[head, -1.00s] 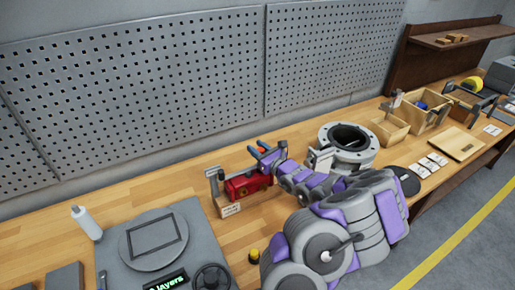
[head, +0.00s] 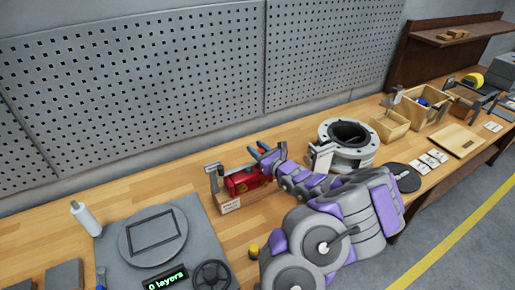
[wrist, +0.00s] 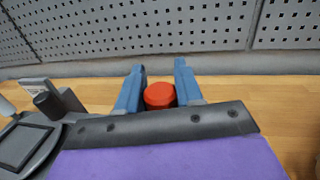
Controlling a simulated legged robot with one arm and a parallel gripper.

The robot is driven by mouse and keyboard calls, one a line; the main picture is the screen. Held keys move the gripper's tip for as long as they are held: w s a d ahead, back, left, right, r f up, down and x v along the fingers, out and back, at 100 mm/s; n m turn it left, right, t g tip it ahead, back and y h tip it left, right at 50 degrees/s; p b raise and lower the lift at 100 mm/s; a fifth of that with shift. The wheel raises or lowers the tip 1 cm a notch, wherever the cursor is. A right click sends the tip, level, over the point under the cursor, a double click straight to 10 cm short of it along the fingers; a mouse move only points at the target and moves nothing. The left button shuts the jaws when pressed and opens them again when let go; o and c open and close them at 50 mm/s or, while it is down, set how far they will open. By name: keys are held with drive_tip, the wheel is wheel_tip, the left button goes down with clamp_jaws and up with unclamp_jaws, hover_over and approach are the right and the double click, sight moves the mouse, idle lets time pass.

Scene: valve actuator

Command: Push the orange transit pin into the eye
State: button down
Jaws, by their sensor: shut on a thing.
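My gripper (head: 264,153) is at the right end of the red valve actuator (head: 243,181) in the head view, just above it. Its two blue fingers (wrist: 158,80) stand on either side of an orange-red round-headed piece, the transit pin (wrist: 159,96), in the wrist view. The gripper is shut on this pin. Only the pin's head shows; its shaft is hidden. The actuator sits on a wooden stand (head: 230,206) with a grey upright bracket at its left. I cannot make out the eye; the gripper covers that part of the actuator.
A flanged grey pipe ring (head: 347,143) stands just right of my gripper. A turntable (head: 152,238), a white bottle (head: 86,218) and a handwheel (head: 211,275) are at the left. A wooden bin (head: 388,126) is farther right. The perforated wall panel (head: 200,70) rises behind.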

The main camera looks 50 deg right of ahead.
drive_tip(key=shift+f, duration=0.7)
drive_tip(key=c, duration=0.7)
unclamp_jaws()
drive_tip(key=shift+o, duration=0.2)
drive_tip(key=shift+s, duration=0.1)
drive_tip(key=s+a+p, duration=0.2)
drive_tip(key=s, duration=1.5)
drive_tip(key=shift+a, duration=0.1)
